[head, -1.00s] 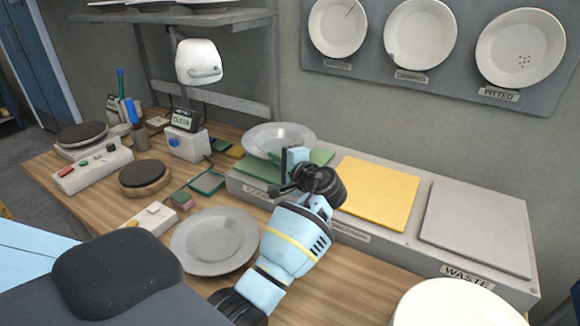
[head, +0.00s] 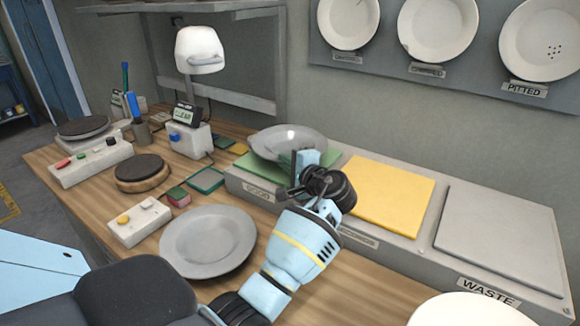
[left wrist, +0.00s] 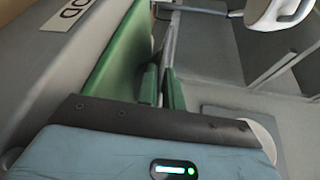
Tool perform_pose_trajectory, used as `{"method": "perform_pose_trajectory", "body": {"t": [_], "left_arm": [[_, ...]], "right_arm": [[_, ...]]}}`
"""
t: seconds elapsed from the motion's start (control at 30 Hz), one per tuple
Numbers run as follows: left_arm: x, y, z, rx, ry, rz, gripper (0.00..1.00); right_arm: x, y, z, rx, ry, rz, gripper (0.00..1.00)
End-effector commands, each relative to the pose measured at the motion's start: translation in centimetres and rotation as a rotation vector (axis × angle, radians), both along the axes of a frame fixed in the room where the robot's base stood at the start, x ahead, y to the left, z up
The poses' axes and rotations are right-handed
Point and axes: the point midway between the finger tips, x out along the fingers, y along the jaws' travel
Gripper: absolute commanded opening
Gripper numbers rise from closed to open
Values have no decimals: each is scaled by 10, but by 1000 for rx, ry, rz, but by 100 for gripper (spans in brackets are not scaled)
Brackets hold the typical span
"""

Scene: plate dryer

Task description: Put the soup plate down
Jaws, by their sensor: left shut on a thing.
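The grey soup plate (head: 288,138) is at the green pad (head: 332,158) on the left of the long sorting ledge, and looks slightly tilted. My left gripper (head: 300,164) is shut on its near rim. I cannot tell whether the plate's underside touches the pad. In the left wrist view the gripper's fingers (left wrist: 162,88) are close together beside the green pad (left wrist: 118,55); the plate is hard to make out there. My right gripper is not in view.
Another grey plate (head: 208,242) lies on the wooden table. A yellow pad (head: 385,195) and a grey pad (head: 500,235) above the WASTE label lie to the right. A lamp (head: 200,50), a timer box (head: 190,140) and button boxes stand left. A white plate (head: 468,312) is at bottom right.

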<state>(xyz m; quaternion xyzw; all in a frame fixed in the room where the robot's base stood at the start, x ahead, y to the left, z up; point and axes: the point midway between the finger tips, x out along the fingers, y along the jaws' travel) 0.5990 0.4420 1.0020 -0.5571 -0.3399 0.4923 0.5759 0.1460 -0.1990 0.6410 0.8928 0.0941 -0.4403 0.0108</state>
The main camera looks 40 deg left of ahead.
Motion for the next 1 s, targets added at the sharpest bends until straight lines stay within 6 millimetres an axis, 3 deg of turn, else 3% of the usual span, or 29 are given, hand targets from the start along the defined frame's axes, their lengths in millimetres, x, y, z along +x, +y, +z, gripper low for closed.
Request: {"method": "perform_pose_trajectory", "body": {"t": [0.33,0.4,0.53,0.87,1.0], "left_arm": [[0,0,2,2,-7,0,0],[0,0,0,-1,-2,0,14],[0,0,0,-1,-2,0,30],[0,0,3,-1,-3,0,30],[-4,-14,7,-2,-3,-1,30]], "right_arm": [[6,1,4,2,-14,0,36],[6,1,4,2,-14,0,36],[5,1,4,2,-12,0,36],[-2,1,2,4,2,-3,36],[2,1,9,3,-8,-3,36]]}}
